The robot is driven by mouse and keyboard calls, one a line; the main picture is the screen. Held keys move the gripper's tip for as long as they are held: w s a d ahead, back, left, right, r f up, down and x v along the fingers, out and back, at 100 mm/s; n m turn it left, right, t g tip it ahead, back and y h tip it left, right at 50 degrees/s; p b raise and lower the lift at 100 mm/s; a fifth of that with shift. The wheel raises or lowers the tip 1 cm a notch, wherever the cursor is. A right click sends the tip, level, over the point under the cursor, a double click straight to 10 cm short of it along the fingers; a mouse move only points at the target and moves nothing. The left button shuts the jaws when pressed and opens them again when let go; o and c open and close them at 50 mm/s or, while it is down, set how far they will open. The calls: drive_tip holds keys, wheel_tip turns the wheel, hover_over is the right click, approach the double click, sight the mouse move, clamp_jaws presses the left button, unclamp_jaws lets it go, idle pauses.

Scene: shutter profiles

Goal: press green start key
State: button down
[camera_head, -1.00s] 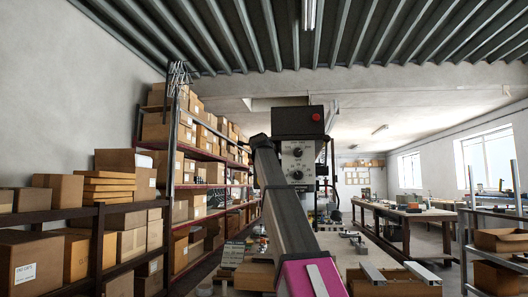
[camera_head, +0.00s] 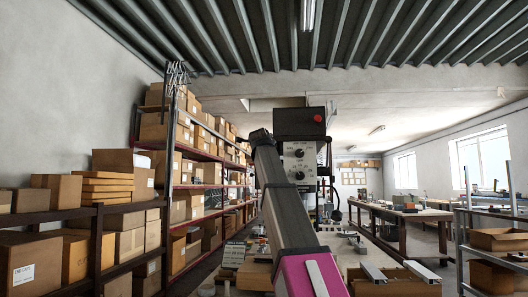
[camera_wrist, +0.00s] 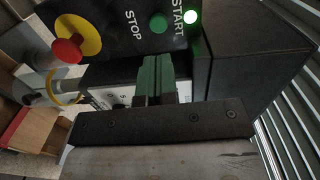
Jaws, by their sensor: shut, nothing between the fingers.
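The green start key (camera_wrist: 159,22) is a round button on a dark panel in the wrist view, beside the white START lettering. A small green lamp (camera_wrist: 190,17) glows next to the lettering. My gripper (camera_wrist: 153,58) has its green fingers together and empty, with the tips just below the key in the picture. A gap shows between tips and key in the picture; their depth apart is hard to judge. In the head view the dark control box (camera_head: 299,122) stands behind my arm. The key and my fingers are hidden there.
A red mushroom button on a yellow disc (camera_wrist: 77,36) sits left of the key, near the STOP lettering. A panel with dials (camera_head: 299,158) is under the control box. Shelves of cartons (camera_head: 120,215) stand left, and a workbench (camera_head: 405,216) stands right.

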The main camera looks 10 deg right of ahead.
drive_tip(key=v, duration=0.5)
drive_tip(key=shift+s, duration=0.25)
idle(0.5)
